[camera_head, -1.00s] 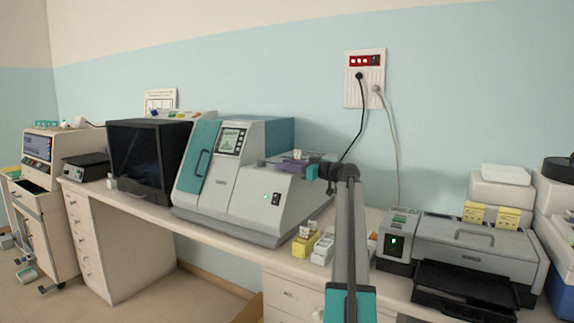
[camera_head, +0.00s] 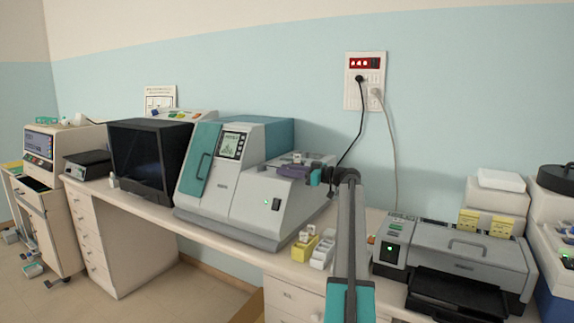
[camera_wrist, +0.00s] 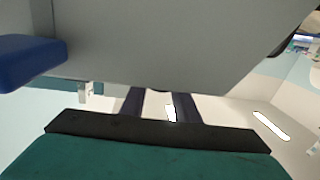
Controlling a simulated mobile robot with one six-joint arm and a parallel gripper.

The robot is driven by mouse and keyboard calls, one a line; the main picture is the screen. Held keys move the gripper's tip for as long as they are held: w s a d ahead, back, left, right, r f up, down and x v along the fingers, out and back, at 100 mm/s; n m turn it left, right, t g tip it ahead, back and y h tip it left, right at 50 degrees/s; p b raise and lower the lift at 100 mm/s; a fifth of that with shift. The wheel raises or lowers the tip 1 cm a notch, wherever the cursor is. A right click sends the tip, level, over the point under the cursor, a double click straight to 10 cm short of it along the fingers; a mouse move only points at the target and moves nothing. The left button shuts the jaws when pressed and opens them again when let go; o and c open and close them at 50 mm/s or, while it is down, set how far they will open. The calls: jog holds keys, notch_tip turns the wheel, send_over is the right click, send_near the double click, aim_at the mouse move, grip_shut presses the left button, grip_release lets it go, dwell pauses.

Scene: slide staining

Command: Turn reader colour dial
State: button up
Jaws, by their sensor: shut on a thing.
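The grey-and-teal machine with a small screen (camera_head: 222,175) stands mid-bench. I take it for the reader, but no colour dial can be made out on it. My gripper (camera_head: 289,171) is at the top of its sloping right section, reaching in from the right. In the wrist view my gripper (camera_wrist: 157,100) shows two dark fingers. Their tips are hidden by a large grey surface (camera_wrist: 170,45), so the thing between the jaws cannot be identified. A dark blue block (camera_wrist: 30,58) sticks in at the left of that view.
A black-fronted box (camera_head: 150,160) stands left of the machine. Yellow and white small racks (camera_head: 305,246) sit on the bench below my arm. A grey device with a black tray (camera_head: 470,255) is at the right. Cables hang from a wall socket panel (camera_head: 366,82) behind my arm.

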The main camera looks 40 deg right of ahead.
jog(key=shift+d+r+n+y+p, duration=0.1)
jog(key=shift+r+n+y+p, duration=0.2)
jog(key=shift+p, duration=1.3)
jog(key=shift+f+p, duration=0.25)
jog(key=shift+p, duration=0.5)
jog(key=o, duration=1)
jog(key=shift+o, duration=0.2)
jog(key=shift+s, duration=0.1)
jog(key=b+v, duration=0.3)
jog(key=v, duration=1)
jog(key=shift+s+d+b, duration=0.15)
jog(key=shift+d+b, duration=0.15)
